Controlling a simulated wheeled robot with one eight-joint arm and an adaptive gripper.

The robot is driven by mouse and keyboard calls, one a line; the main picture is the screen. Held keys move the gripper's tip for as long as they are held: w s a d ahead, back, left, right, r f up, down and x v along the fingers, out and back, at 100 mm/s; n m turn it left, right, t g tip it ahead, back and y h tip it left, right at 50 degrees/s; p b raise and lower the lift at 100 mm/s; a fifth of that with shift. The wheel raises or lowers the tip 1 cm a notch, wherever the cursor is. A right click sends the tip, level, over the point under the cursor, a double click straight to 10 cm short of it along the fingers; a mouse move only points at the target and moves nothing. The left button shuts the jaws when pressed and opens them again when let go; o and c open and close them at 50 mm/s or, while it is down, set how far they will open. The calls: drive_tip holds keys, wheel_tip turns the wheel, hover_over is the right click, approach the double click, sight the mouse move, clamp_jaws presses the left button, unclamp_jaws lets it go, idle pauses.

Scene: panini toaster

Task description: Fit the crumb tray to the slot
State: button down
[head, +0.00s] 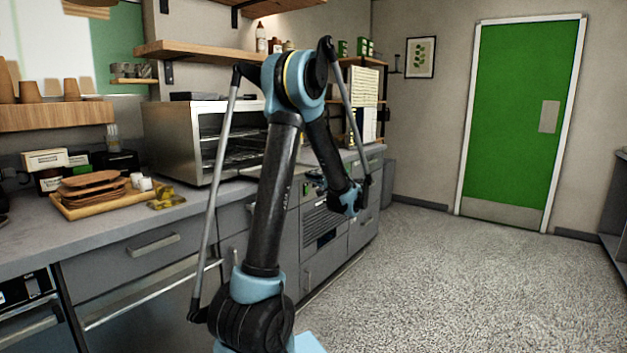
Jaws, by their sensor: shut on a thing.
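A steel toaster oven (192,140) stands on the counter, its front facing right and its dark rack levels (232,152) showing. My arm rises in front of it and bends down to the right. My gripper (350,207) is at the end of the arm, small and dark, right of the oven and in front of the counter's far part. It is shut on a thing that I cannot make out. I cannot identify the crumb tray or its slot in this view. My arm covers the oven's right side.
On the counter (190,208), left of the oven, a wooden tray (85,209) holds stacked brown pieces, with yellow items (167,200) beside it. Shelves hang above. Drawers and cabinets line the counter front. The floor (440,270) toward the green door (520,125) is clear.

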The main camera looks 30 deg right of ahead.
sight(305, 174)
drive_tip(key=shift+w+a, duration=0.1)
drive_tip(key=shift+w, duration=0.1)
drive_tip(key=shift+w+a, duration=0.3)
drive_tip(key=shift+w, duration=0.35)
drive_tip(key=shift+w+a, duration=0.15)
drive_tip(key=shift+w, duration=0.2)
drive_tip(key=shift+w+a, duration=0.15)
drive_tip(key=shift+w, duration=0.2)
drive_tip(key=shift+w+a, duration=0.1)
drive_tip(key=shift+w, duration=0.2)
drive_tip(key=shift+w+a, duration=0.1)
drive_tip(key=shift+w, duration=0.2)
idle(0.4)
